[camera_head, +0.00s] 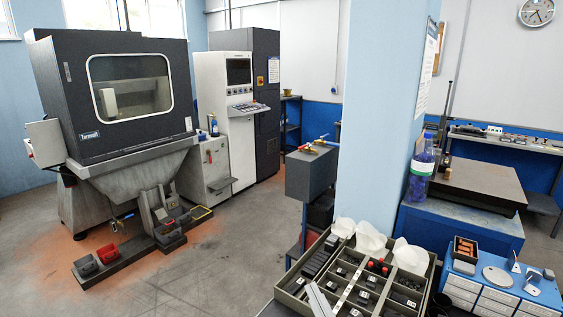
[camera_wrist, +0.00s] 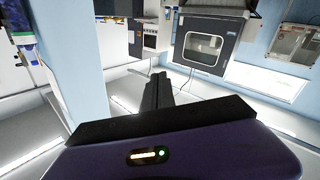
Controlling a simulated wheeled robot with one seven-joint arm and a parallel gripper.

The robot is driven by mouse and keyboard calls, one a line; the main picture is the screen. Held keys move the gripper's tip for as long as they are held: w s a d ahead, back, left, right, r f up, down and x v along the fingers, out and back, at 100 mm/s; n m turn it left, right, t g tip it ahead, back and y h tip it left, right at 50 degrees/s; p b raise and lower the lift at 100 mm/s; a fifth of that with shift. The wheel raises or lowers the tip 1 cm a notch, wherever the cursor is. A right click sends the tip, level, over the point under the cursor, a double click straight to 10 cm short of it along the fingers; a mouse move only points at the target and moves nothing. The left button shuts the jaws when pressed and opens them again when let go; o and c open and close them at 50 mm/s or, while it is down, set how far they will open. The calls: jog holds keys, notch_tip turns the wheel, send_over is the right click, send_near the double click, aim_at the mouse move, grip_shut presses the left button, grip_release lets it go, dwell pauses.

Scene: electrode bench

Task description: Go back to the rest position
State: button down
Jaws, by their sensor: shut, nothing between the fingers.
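My gripper (camera_wrist: 158,90) shows in the wrist view as two dark fingers close together, shut with nothing between them. It points out over the room, away from any work surface, toward the large dark machine with a window (camera_wrist: 205,50). No object touches the fingers there. In the head view I cannot clearly make out my gripper. The same kind of machine (camera_head: 110,90) stands at the left of the head view.
A sectioned tray (camera_head: 428,272) with dark blocks and white cloths lies at the bottom centre of the head view. A pale blue pillar (camera_head: 375,110) rises behind it. A blue bottle (camera_head: 421,170) and a dark surface plate (camera_head: 470,182) stand right. The floor (camera_head: 215,240) is open.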

jog(key=s+d+f+m+g+h, duration=0.1)
jog(key=s+d+f+m, duration=0.1)
jog(key=s, duration=1.1)
jog(key=s+d+f+m+g+h+b, duration=0.1)
jog(key=s+d+f, duration=0.3)
jog(key=s, duration=1)
jog(key=s+d+f+m+h+b, duration=0.1)
jog(key=s+d+f+m+h, duration=0.2)
jog(key=s+d, duration=0.4)
jog(key=s+f, duration=0.1)
jog(key=s, duration=0.5)
jog(key=shift+s+d+m+g, duration=0.15)
jog(key=shift+d+m+g, duration=0.1)
jog(key=shift+m+g, duration=0.15)
jog(key=shift+f, duration=0.1)
